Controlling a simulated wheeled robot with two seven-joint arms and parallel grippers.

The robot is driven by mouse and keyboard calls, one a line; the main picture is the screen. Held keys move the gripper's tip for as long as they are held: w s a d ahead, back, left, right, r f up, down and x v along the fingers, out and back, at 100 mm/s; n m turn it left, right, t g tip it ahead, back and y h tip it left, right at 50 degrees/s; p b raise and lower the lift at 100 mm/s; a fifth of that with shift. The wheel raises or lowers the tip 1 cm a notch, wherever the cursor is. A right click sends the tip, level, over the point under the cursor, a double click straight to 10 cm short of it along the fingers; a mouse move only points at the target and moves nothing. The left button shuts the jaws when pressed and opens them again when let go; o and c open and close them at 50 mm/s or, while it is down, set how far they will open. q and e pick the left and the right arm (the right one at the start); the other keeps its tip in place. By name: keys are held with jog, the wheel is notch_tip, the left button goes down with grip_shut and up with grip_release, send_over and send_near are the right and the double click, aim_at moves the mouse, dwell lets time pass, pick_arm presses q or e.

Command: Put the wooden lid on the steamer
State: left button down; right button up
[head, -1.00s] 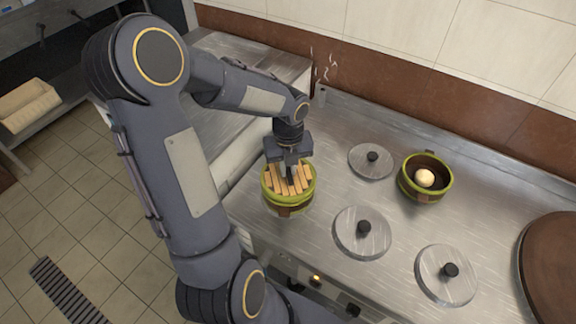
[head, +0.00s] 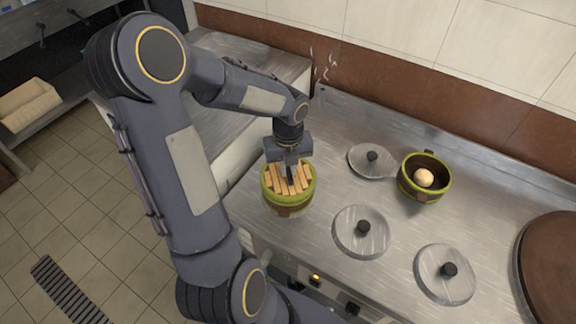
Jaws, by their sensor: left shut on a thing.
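A wooden lid (head: 277,184) of pale slats with a dark upright handle sits at the top of a green-rimmed pot (head: 290,208) on the left end of the steel counter. My left gripper (head: 289,174) points down over it and is shut on the lid's handle. The fingers partly hide the handle and the middle of the slats. I cannot tell whether the lid rests fully on the rim. A green-rimmed steamer (head: 408,184) stands open at the back right, with a pale round bun (head: 424,178) inside. My right gripper is not in view.
Round steel lids with black knobs lie on the counter: one at the back (head: 361,169), one in the middle (head: 350,240), one at the front right (head: 432,285). A large brown round cover (head: 555,262) is at the right edge. A tiled wall runs behind.

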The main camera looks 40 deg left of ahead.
aim_at(288, 170)
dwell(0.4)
pick_arm(q)
jog(key=shift+f, duration=0.55)
dwell(0.4)
jog(key=c, duration=1.7)
grip_release()
jog(key=shift+c, duration=0.2)
notch_tip(288, 170, up, 11)
jog(key=p, duration=1)
